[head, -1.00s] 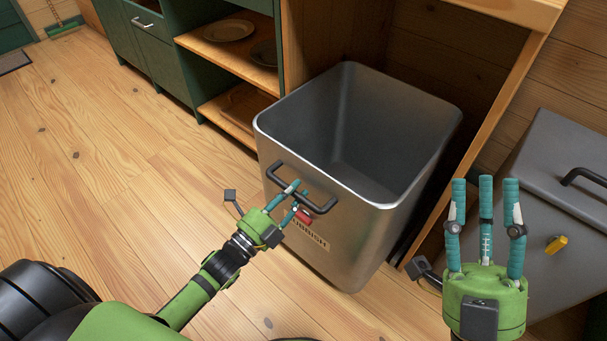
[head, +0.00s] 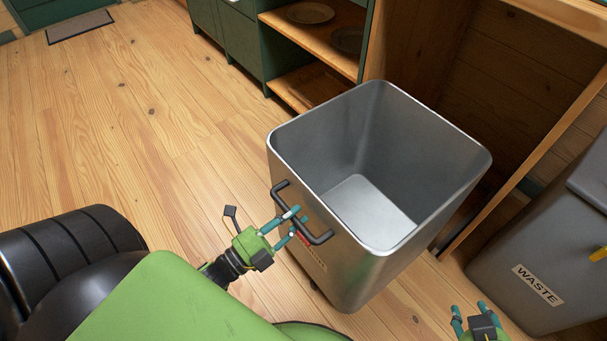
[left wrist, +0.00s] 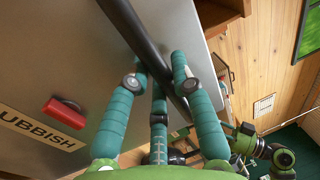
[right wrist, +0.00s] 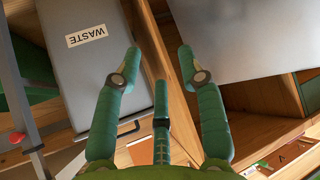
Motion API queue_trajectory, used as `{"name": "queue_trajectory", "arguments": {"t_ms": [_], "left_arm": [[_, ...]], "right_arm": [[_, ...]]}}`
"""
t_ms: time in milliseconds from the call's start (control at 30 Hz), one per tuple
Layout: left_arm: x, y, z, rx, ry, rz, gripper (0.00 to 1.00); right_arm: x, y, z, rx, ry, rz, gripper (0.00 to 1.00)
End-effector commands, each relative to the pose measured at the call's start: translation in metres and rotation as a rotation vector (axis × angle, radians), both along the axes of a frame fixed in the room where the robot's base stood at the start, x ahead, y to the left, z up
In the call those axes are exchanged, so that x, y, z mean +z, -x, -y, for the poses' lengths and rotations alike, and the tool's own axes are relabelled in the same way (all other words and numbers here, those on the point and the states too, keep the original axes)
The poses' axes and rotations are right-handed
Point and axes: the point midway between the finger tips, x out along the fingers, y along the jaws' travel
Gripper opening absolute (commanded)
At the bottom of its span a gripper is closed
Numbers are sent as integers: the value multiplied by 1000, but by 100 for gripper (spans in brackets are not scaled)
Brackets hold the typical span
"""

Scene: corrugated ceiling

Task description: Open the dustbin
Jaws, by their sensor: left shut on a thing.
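The dustbin (head: 345,270) is a grey metal bin with a rounded square rim, and its top is open. Its inside looks empty. It stands on the floor in front of the wooden cabinet. My left gripper (head: 287,222) is shut on the black handle (head: 318,237) on its front wall. The handle also runs between the fingers in the left wrist view (left wrist: 133,35), near a "RUBBISH" label (left wrist: 35,128) and a red piece (left wrist: 64,112). My right gripper (head: 469,311) is open and empty, low to the right of the bin.
A grey "WASTE" bin (head: 525,250) with a yellow piece stands at the right. The wooden cabinet bay (head: 495,85) behind the dustbin is empty. A green shelf unit with plates (head: 310,13) stands at the back. The floor (head: 120,130) at the left is clear.

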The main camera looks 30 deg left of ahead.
Motion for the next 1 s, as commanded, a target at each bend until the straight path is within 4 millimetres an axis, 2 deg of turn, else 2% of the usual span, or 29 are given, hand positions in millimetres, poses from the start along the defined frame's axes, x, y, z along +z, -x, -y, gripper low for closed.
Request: {"name": "queue_trajectory", "arguments": {"t_ms": [200,533,567,600,1000], "left_arm": [[0,8,-3,1,1,0,0],[0,8,-4,1,1,0,0],[0,8,-4,1,0,-1,35],[0,8,-3,1,0,-1,49],[-2,12,-5,1,-1,-2,49]], "right_arm": [[-8,10,5,-9,12,-65,40],[-9,11,5,-9,12,-69,40],[-9,11,5,-9,12,-69,40],[-9,11,5,-9,12,-69,40],[-8,10,5,-9,11,-67,40]]}}
